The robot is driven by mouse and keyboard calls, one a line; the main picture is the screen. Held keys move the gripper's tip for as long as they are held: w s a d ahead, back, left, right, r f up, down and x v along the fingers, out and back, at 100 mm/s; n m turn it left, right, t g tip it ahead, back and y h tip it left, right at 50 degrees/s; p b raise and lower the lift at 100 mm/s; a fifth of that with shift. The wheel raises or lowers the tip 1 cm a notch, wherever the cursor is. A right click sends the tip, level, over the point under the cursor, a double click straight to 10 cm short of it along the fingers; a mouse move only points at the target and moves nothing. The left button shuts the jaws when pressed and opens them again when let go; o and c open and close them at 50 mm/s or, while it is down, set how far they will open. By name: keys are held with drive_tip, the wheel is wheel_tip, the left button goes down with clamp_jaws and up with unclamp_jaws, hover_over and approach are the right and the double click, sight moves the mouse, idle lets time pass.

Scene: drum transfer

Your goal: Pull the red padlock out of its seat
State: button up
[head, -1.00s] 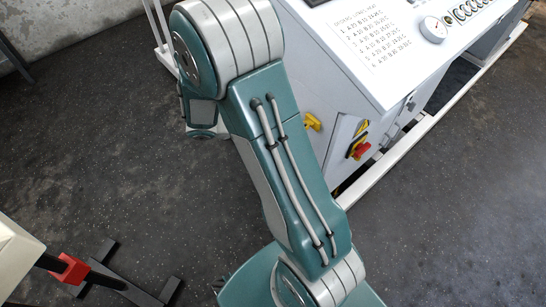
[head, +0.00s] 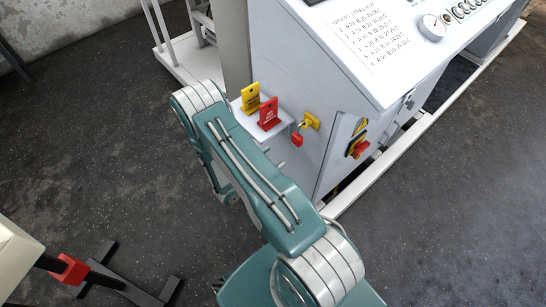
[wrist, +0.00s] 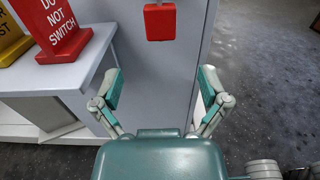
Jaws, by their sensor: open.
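The red padlock (head: 297,140) hangs at the yellow fitting (head: 312,121) on the side of the white cabinet, in the head view. In the wrist view the padlock (wrist: 160,21) is at the top centre, its upper part cut off by the frame edge. My gripper (wrist: 161,86) is open and empty, its two green-padded fingers spread wide. The padlock is beyond the fingertips, in line with the gap between them, and nothing touches it. In the head view my arm hides most of the gripper.
A small shelf (head: 240,107) left of the padlock bears a yellow sign (head: 250,98) and a red sign (head: 268,114). In the wrist view the shelf edge is close to the left finger. A red-and-yellow switch (head: 358,148) is right of the padlock. Floor to the right is clear.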

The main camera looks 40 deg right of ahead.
sight(295, 142)
drive_tip(key=shift+w+d, duration=0.2)
drive_tip(key=shift+d, duration=2.4)
drive_tip(key=shift+w+d, duration=0.2)
drive_tip(key=shift+d, duration=2.35)
drive_tip(key=c, duration=1.2)
